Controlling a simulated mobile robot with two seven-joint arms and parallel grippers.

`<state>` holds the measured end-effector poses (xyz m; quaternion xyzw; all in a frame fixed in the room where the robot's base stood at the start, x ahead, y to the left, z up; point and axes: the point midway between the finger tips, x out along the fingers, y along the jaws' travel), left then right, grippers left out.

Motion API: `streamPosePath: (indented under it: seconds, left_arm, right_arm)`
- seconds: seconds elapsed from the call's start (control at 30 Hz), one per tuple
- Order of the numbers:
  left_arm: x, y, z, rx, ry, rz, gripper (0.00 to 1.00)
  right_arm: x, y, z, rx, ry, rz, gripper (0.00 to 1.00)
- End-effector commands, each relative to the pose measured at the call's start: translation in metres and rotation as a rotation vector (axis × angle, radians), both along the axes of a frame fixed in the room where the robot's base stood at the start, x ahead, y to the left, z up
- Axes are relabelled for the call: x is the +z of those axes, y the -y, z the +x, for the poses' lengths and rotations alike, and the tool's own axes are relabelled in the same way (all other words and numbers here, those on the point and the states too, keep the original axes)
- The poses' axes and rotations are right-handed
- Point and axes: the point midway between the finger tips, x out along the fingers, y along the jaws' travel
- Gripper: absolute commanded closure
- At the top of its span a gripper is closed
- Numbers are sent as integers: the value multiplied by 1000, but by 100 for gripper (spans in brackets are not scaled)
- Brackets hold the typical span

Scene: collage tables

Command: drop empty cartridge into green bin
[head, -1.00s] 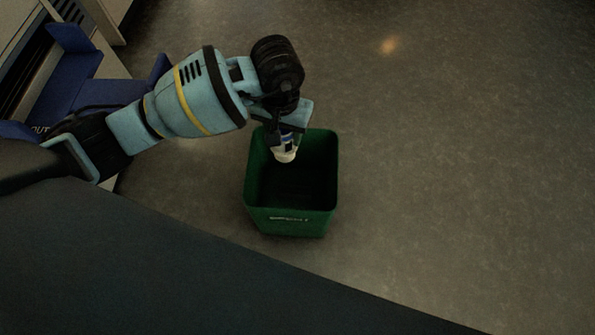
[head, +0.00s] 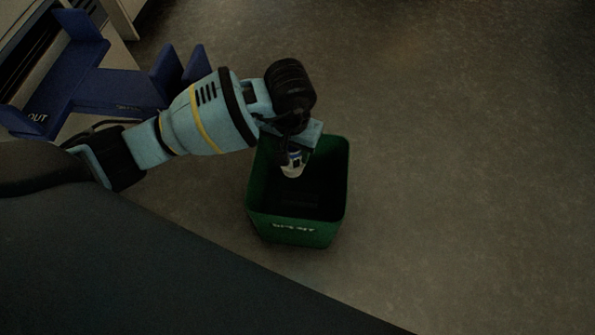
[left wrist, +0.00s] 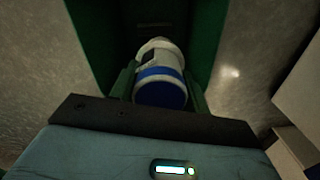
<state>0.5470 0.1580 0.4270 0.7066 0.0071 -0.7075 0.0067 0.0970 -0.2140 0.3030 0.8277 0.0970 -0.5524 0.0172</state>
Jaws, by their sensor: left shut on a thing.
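The green bin (head: 297,228) stands on the floor with its open top up and pale lettering on its near side; its wall also shows in the left wrist view (left wrist: 90,30). My left gripper (head: 291,152) is over the bin's opening, pointing down. It is shut on the cartridge (head: 293,165), a white cylinder with a blue band. In the left wrist view the cartridge (left wrist: 160,80) sits between the fingers, with the bin behind it. The fingers hide part of the cartridge. I cannot tell from the frames whether it is empty. My right gripper is not in view.
A blue rack (head: 112,88) marked "OUT" is at the upper left, by a pale cabinet. The grey floor (head: 460,170) to the right of the bin is clear. A pale box-like edge (left wrist: 300,90) shows at the right of the left wrist view.

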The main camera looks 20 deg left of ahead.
Motion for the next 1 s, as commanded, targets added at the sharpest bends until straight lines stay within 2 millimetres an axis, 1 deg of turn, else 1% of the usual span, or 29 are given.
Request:
streamPosePath:
  seconds: [0.27,0.3,0.47,0.5,0.77,0.87,1.0]
  left_arm:
    - [-1,0,0,0,2,-1,80]
    - [-1,0,0,0,2,-1,51]
    - [-1,0,0,0,2,-1,30]
    - [-1,0,0,0,2,-1,28]
    - [-1,0,0,0,1,0,28]
    - [7,0,1,-1,4,0,28]
    - [30,0,1,-1,7,0,28]
  right_arm:
    - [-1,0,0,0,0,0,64]
    - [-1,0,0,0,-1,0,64]
    - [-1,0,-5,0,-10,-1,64]
    - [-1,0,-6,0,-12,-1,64]
    - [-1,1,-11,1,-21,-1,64]
    - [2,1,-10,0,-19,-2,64]
    - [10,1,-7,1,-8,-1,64]
